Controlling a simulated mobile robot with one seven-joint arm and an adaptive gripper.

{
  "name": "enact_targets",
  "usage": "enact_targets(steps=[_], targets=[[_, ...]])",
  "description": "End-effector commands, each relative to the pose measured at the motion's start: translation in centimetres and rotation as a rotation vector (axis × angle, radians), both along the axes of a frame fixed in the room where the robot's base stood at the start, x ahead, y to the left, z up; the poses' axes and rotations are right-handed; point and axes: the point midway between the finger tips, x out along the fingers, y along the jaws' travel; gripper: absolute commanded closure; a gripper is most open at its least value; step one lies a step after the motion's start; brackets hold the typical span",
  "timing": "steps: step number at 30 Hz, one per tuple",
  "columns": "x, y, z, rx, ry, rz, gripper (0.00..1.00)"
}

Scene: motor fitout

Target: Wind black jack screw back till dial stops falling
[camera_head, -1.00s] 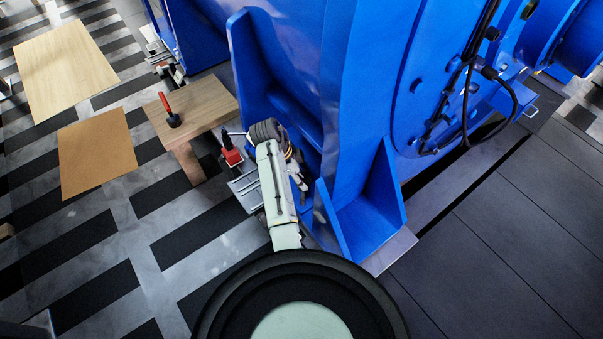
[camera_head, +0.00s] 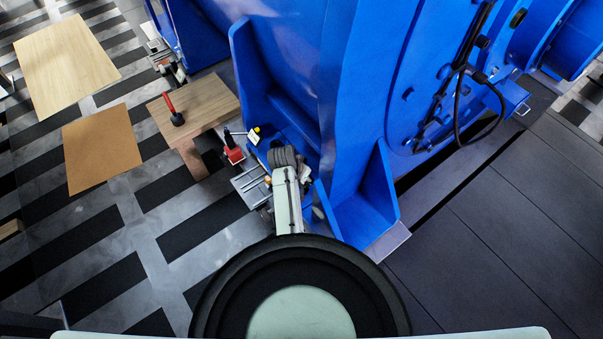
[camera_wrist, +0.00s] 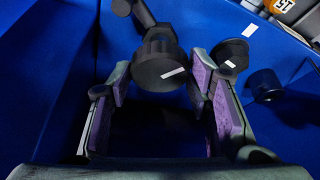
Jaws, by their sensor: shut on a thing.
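In the wrist view, my gripper (camera_wrist: 160,80) has its two purple-padded fingers on either side of a black round screw head with a white mark, taken as the black jack screw (camera_wrist: 158,62). It is shut on that head. In the head view, my arm's wrist hides the fingers and screw beside the blue motor foot. A small yellow-and-white piece, probably the dial (camera_head: 254,134), sits on a dark arm from a red base (camera_head: 234,155). Its reading is too small to make out.
The blue motor housing (camera_head: 350,100) rises close beside my wrist. Other black knobs (camera_wrist: 265,85) stand right of the fingers. A wooden board (camera_head: 205,104) holds a red-handled tool (camera_head: 173,108). Grey floor plates (camera_head: 500,230) at right are clear.

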Motion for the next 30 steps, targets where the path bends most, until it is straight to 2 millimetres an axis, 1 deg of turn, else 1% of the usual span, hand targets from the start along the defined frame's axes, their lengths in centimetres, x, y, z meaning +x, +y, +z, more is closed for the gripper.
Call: enact_targets(steps=[6, 12, 19, 30], targets=[[-0.06, -0.12, 0.19, 0.0, 0.0, 0.141, 0.82], [-0.07, -0.16, 0.15, 0.0, 0.0, 0.224, 0.82], [-0.09, -0.16, 0.15, 0.001, 0.0, 0.265, 0.82], [-0.07, -0.16, 0.17, 0.0, 0.0, 0.269, 0.82]])
